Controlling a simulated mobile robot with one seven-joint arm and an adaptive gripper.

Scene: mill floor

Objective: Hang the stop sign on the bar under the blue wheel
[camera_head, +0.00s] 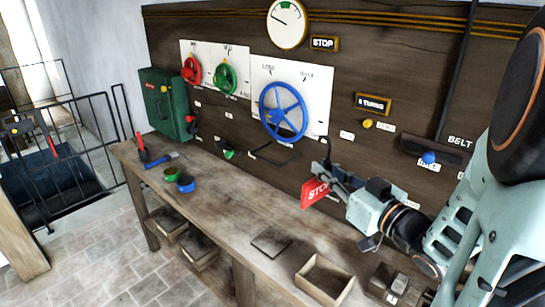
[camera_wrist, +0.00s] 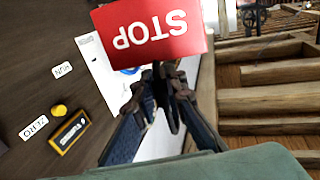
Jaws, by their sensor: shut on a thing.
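The red stop sign (camera_head: 315,193) with white letters hangs in the air above the bench. In the wrist view the sign (camera_wrist: 150,28) is upside down at the top, just beyond the fingertips. My gripper (camera_head: 333,174) is shut on the sign's dark upper part; a thin dark piece rises above the fingers. The blue wheel (camera_head: 283,111) is on a white panel on the wall, up and left of my gripper. The black bar (camera_head: 275,156) juts from the wall under the wheel, left of the sign and apart from it. The sign hides most of the wheel in the wrist view.
The wooden bench (camera_head: 215,190) runs along the wall. A blue bowl (camera_head: 186,185), a green bowl (camera_head: 171,174) and tools lie at its left end. An open wooden box (camera_head: 324,280) is at the near end. A yellow knob (camera_head: 367,124) protrudes from the wall right of the wheel.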

